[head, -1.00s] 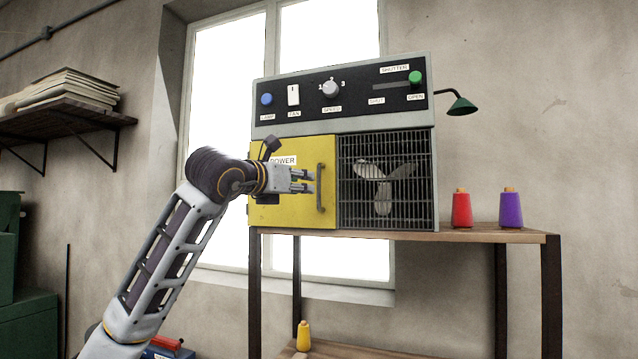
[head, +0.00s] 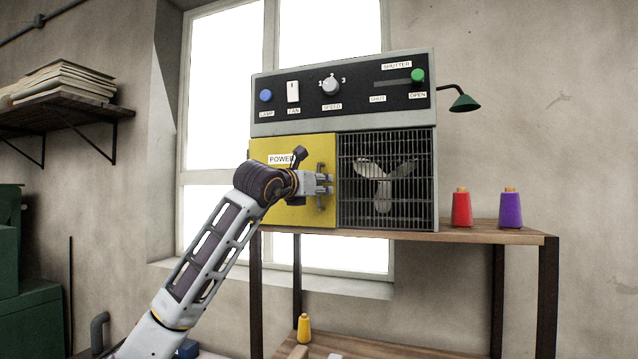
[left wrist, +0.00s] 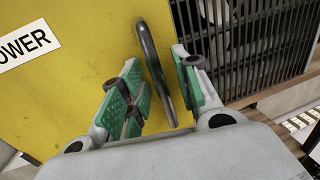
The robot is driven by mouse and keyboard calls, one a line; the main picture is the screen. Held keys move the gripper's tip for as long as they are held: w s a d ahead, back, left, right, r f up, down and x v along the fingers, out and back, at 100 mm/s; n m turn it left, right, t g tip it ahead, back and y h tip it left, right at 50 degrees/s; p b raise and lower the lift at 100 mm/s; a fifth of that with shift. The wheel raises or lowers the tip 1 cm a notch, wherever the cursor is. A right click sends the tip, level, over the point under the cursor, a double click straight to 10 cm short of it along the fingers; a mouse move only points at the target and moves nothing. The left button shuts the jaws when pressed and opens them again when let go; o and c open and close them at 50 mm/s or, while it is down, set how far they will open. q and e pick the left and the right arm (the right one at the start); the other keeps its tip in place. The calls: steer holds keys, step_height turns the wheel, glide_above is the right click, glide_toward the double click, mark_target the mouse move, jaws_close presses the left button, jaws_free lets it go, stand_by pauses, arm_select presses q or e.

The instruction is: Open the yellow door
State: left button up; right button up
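The yellow door (head: 265,212) with a POWER label is closed on the left half of the machine's lower front. It also fills much of the left wrist view (left wrist: 80,90). Its grey upright handle (head: 320,207) is near the door's right edge; my gripper covers its middle in the head view. My left gripper (head: 326,184) is at the handle. In the left wrist view the open fingers (left wrist: 160,78) stand on either side of the handle bar (left wrist: 150,50), with gaps visible. My right gripper is not in view.
A fan behind a grille (head: 410,185) is right of the door. The control panel (head: 350,92) is above. A red spool (head: 461,208) and a purple spool (head: 510,208) stand on the wooden table (head: 490,236).

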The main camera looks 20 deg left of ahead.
arm_select(q)
jaws_close()
steer(key=shift+s+a, duration=0.1)
steer(key=shift+s, duration=0.15)
stand_by(0.5)
